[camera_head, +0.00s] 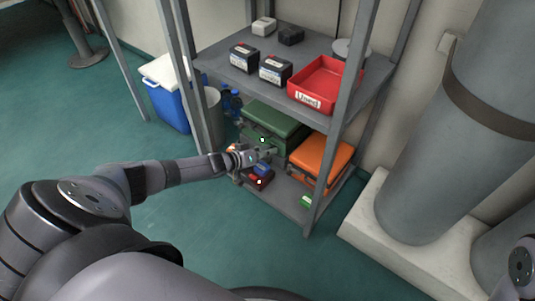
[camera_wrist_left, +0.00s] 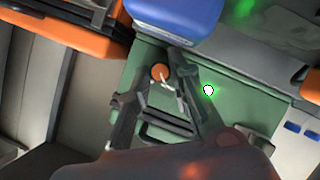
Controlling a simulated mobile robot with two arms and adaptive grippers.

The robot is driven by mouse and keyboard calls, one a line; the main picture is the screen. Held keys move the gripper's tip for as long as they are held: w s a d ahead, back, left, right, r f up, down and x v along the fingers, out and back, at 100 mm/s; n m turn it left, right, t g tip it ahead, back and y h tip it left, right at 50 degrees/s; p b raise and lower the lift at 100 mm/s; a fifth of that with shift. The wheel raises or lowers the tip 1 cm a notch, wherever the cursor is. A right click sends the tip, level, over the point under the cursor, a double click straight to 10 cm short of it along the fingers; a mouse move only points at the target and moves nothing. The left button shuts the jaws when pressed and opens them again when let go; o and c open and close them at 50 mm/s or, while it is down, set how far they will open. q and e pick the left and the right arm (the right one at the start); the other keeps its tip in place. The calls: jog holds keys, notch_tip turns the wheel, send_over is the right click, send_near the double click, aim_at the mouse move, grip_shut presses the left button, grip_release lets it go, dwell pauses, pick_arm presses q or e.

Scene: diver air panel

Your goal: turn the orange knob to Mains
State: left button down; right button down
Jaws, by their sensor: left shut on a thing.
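In the left wrist view a small orange knob (camera_wrist_left: 160,72) sits between the fingertips of my left gripper (camera_wrist_left: 161,80), which is shut on it. A thin pale mark shows just beside the knob. Any lettering around it is too small and blurred to read, so I cannot tell its setting. In the head view my left gripper (camera_head: 268,154) reaches into the lower shelf, in front of a green case (camera_head: 272,120). The knob is too small or hidden to make out there. My right gripper is out of view.
An orange case (camera_head: 322,158) stands right of the green case on the lower shelf. The upper shelf holds a red tray (camera_head: 325,82) labelled "Used" and dark boxes (camera_head: 275,70). A blue cooler (camera_head: 168,100) stands left. Shelf posts flank the arm's opening; large grey cylinders stand right.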

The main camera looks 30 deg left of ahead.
pick_arm(q)
jog(key=shift+w+a+r, duration=0.1)
dwell(0.3)
jog(key=c, duration=1.9)
grip_release()
jog(key=shift+o, duration=0.9)
jog(key=v, duration=1.2)
